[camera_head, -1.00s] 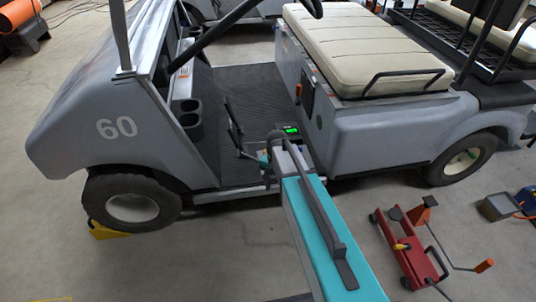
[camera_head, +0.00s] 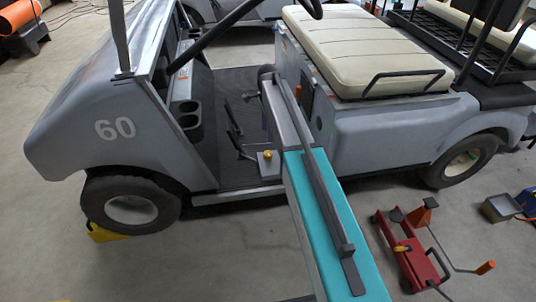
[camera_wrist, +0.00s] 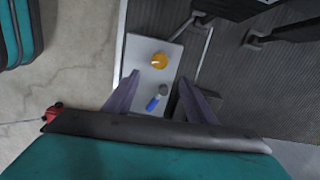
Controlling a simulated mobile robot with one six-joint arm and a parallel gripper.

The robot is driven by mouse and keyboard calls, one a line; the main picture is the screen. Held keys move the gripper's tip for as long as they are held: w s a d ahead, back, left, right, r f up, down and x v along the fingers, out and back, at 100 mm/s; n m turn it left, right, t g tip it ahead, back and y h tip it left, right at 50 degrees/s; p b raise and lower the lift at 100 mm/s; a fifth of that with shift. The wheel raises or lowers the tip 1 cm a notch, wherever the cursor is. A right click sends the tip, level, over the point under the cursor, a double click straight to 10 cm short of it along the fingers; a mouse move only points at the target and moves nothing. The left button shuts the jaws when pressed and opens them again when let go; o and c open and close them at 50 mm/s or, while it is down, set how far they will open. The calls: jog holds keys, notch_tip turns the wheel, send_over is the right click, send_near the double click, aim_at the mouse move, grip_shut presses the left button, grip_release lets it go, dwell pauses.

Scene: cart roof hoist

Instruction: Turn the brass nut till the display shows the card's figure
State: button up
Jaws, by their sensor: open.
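The brass nut (camera_wrist: 159,60) is a round, yellow piece with a pale mark on a light grey plate (camera_wrist: 170,48) in the cart's floor area. It also shows in the head view (camera_head: 267,154), just left of my arm. My gripper (camera_wrist: 159,77) is open in the wrist view. Its two fingers stand apart over either side of the plate, and the nut lies a little beyond their tips, apart from them. Below the nut on the plate are a small grey knob and a blue-handled part (camera_wrist: 153,103). The display is hidden now. I see no card figure in either view.
Black pedals (camera_head: 235,135) rise from the cart floor left of the plate. The seat base (camera_head: 340,120) stands to the right. A red floor jack (camera_head: 408,250) sits on the concrete at lower right. A yellow chock (camera_head: 105,233) is at the front wheel.

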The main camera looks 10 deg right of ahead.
aim_at(268, 153)
jog(key=shift+f, duration=0.1)
notch_tip(268, 153, down, 14)
jog(key=b, duration=0.4)
dwell(0.6)
jog(key=shift+r, duration=0.2)
jog(key=c, duration=1)
